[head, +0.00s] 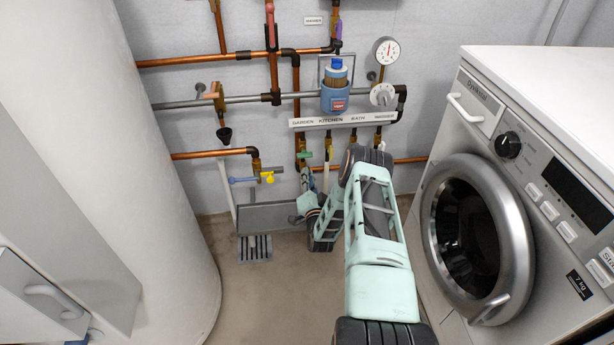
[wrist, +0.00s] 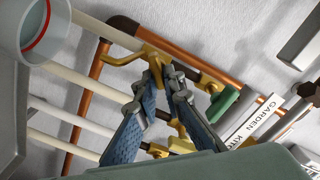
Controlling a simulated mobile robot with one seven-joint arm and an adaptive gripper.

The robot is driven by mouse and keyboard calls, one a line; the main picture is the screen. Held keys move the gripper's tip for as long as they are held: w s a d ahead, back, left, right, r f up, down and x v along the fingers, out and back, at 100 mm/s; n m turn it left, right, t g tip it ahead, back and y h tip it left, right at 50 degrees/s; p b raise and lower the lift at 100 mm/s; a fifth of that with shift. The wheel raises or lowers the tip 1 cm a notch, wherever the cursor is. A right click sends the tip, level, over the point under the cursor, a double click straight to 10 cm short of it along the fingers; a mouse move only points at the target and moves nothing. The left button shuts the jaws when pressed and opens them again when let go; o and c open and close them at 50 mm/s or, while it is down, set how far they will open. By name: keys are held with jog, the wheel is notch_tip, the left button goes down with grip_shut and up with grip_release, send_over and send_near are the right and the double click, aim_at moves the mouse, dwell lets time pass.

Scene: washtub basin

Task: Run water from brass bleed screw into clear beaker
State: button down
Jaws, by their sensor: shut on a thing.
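My gripper (wrist: 161,76) has its blue, grey-tipped fingers shut on a small brass piece (wrist: 152,54) that looks like the bleed screw. It sits on the pipework beside a green valve handle (wrist: 226,104). The fingertips partly hide the brass piece. In the head view my gripper (head: 307,176) is below the green handle (head: 303,155), under the GARDEN end of the label strip. A pale, see-through vessel with a red ring (wrist: 42,40), probably the clear beaker, is cut off at the wrist view's upper left. I cannot tell whether water is running.
Copper pipes (head: 205,154) and a pressure gauge (head: 387,50) line the wall. A blue filter housing (head: 335,95) hangs above the label strip (head: 343,119). A washing machine (head: 500,215) stands at right, a white tank (head: 150,180) at left. A floor drain (head: 255,249) lies below.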

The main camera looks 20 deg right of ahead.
jog(key=shift+s+f+m, duration=0.1)
jog(key=shift+f+m, duration=0.1)
jog(key=shift+m, duration=1.2)
jog(key=shift+w+f+m, duration=0.1)
jog(key=shift+f+m, duration=0.05)
jog(key=shift+m, duration=1.25)
jog(key=shift+s+f+m, duration=0.1)
jog(key=shift+f+m, duration=0.1)
jog(key=shift+m, duration=1.2)
jog(key=c, duration=2)
grip_release()
jog(key=shift+c, duration=0.2)
jog(key=shift+r, duration=0.1)
jog(key=shift+d, duration=0.1)
jog(key=v, duration=0.8)
jog(key=shift+r, duration=0.1)
